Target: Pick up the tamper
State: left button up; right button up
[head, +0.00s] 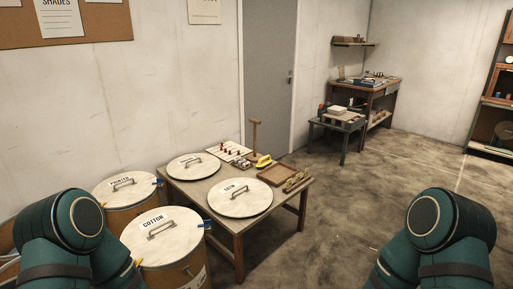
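I cannot tell for sure which thing is the tamper. An upright wooden T-shaped piece (254,137) stands at the back of the low table (237,231). A small yellow object (264,161) lies near its foot, too small to make out. Teal links of my two arms show at the lower left and lower right, well in front of or beside the table. Neither gripper is in the picture, so their states are hidden.
On the table are two round lids, one marked SATIN (238,198), a pegged board (228,150) and a shallow wooden tray (277,175). Lidded drums, one marked COTTON (160,236), stand at its left. Benches (342,125) stand farther back. The floor (350,200) at right is clear.

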aim_at(254, 157)
jog(key=i+l+z, duration=0.15)
jog(key=i+z, duration=0.55)
jog(key=i+l+z, duration=0.15)
jog(key=i+z, duration=0.2)
jog(key=i, duration=0.3)
jog(key=i+z, duration=0.4)
jog(key=i, duration=1.7)
jog(key=i+u, duration=0.2)
jog(key=i, duration=0.5)
jog(key=i+l+u, duration=0.25)
jog(key=i, duration=0.45)
jog(key=i+j+u, duration=0.1)
jog(key=i+u, duration=0.4)
jog(key=i+l+u, duration=0.15)
jog(key=i+u, duration=0.3)
jog(key=i, duration=0.2)
jog(key=i+u, duration=0.25)
jog(key=u, duration=0.2)
jog(key=i+u, duration=0.25)
jog(key=u, duration=0.2)
jog(key=i+u, duration=0.25)
jog(key=u, duration=0.25)
jog(key=i+u, duration=0.25)
jog(key=u, duration=0.15)
jog(key=i+l+u, duration=0.2)
jog(key=u, duration=0.2)
jog(key=i+l+u, duration=0.2)
jog(key=u, duration=0.2)
